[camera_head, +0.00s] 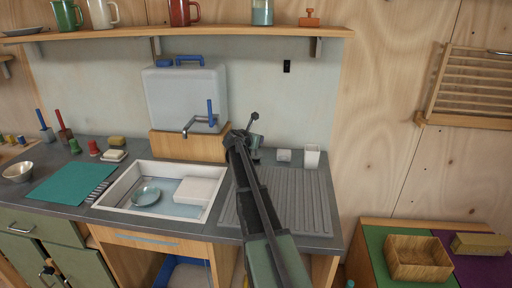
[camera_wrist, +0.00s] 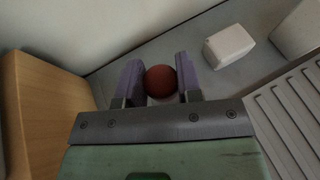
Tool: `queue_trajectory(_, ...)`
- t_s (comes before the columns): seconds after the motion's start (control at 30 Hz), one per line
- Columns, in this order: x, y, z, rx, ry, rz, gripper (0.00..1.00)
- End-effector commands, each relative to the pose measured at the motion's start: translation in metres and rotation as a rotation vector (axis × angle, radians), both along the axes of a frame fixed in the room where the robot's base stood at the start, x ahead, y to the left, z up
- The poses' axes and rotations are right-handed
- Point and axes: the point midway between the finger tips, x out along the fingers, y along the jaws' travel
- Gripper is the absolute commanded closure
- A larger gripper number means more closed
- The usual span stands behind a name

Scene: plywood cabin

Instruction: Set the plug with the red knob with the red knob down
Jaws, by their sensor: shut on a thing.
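A round red knob (camera_wrist: 161,81) sits between the two purple-grey fingers of my gripper (camera_wrist: 158,72) in the wrist view. The gripper is shut on it. A small pale patch shows at the near side of the knob; the rest of the plug is hidden. From this view I cannot tell whether the plug touches the counter. In the head view my arm reaches over the drainboard to the back of the counter, right of the wooden panel behind the sink, and hides the plug.
A white block (camera_wrist: 229,46) and a white cup (camera_head: 312,156) stand right of my gripper. The ribbed drainboard (camera_head: 310,210) is clear. The wooden panel (camera_wrist: 45,115) stands close on the left. The white sink (camera_head: 120,195) holds a bowl (camera_head: 146,195) and a white block.

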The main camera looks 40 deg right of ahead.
Motion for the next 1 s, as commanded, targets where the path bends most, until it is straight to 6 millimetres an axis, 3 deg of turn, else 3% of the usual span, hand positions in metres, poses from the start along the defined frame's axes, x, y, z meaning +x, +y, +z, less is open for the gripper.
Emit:
queue_trajectory(0.27, 0.000, 0.000, -0.002, 0.001, 0.000, 0.000, 1.00)
queue_trajectory(0.3, 0.000, 0.000, -0.001, 0.001, 0.001, -0.001, 0.63)
queue_trajectory(0.43, 0.000, 0.000, -0.001, 0.001, 0.000, 0.000, 0.43)
queue_trajectory(0.77, 0.000, 0.000, 0.006, 0.001, 0.000, 0.000, 0.42)
queue_trajectory(1.0, -0.021, 0.046, 0.029, 0.000, 0.000, 0.002, 0.42)
